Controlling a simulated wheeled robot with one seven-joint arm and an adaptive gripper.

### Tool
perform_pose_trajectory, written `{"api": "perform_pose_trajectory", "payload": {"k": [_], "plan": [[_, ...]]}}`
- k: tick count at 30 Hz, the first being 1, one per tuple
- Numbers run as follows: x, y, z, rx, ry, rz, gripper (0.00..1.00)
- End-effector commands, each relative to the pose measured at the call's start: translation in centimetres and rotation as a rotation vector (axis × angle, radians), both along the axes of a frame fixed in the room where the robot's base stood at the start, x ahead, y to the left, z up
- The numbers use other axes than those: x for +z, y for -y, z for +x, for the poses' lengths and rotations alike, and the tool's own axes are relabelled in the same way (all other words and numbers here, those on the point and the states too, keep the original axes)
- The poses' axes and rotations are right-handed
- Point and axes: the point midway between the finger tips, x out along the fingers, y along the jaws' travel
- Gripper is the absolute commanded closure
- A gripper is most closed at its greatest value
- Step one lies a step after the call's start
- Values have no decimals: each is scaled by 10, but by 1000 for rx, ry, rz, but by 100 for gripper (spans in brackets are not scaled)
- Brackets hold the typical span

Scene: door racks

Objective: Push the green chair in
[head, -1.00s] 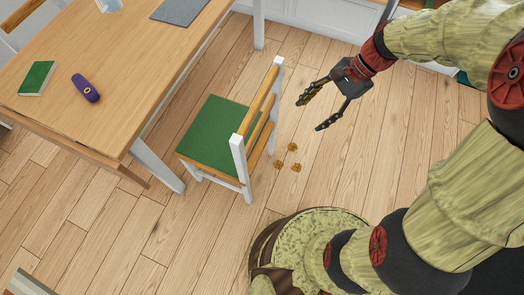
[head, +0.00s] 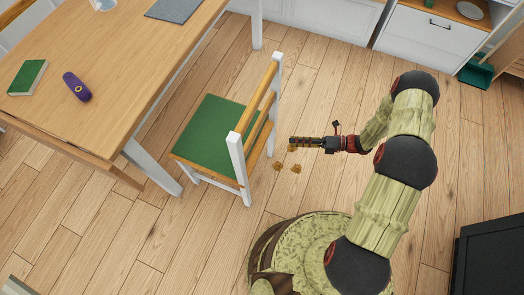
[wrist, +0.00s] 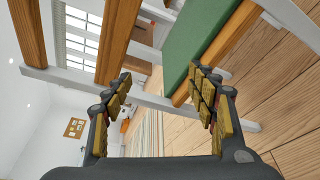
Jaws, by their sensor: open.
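The green chair (head: 213,135) has a green seat, white posts and wooden back slats. It stands beside the wooden table (head: 105,75), its seat facing the table and its back toward my arm. My gripper (head: 292,143) is just right of the chair's back, pointing left at it; in the head view a small gap shows. In the wrist view, my gripper (wrist: 165,100) has its fingers spread, empty, with the chair's slats (wrist: 118,38) and green seat (wrist: 190,45) close ahead. Whether a finger touches the chair, I cannot tell.
A green book (head: 28,77) and a purple object (head: 76,87) lie on the table. Small brown pieces (head: 296,169) lie on the floor by the chair. White cabinets (head: 425,42) stand at the back, a black box-like thing (head: 488,258) at lower right.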

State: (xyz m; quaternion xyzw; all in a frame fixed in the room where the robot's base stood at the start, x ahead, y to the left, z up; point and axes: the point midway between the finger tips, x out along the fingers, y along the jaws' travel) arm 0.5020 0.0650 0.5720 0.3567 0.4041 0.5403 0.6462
Motion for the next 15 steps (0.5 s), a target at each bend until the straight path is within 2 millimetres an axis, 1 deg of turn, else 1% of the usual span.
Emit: {"api": "perform_pose_trajectory", "payload": {"k": [1,3,6,9,10,12,15], "plan": [[-27,-1,-7,-47,-68,38,42],[-55,-1,-12,-113,-153,85,42],[-89,-1,-20,-192,-252,144,42],[-113,-2,-28,-250,-327,189,42],[-118,-2,-30,-263,-343,199,42],[-127,-3,-33,-287,-372,217,42],[-134,-5,-34,-302,-392,231,42]]}}
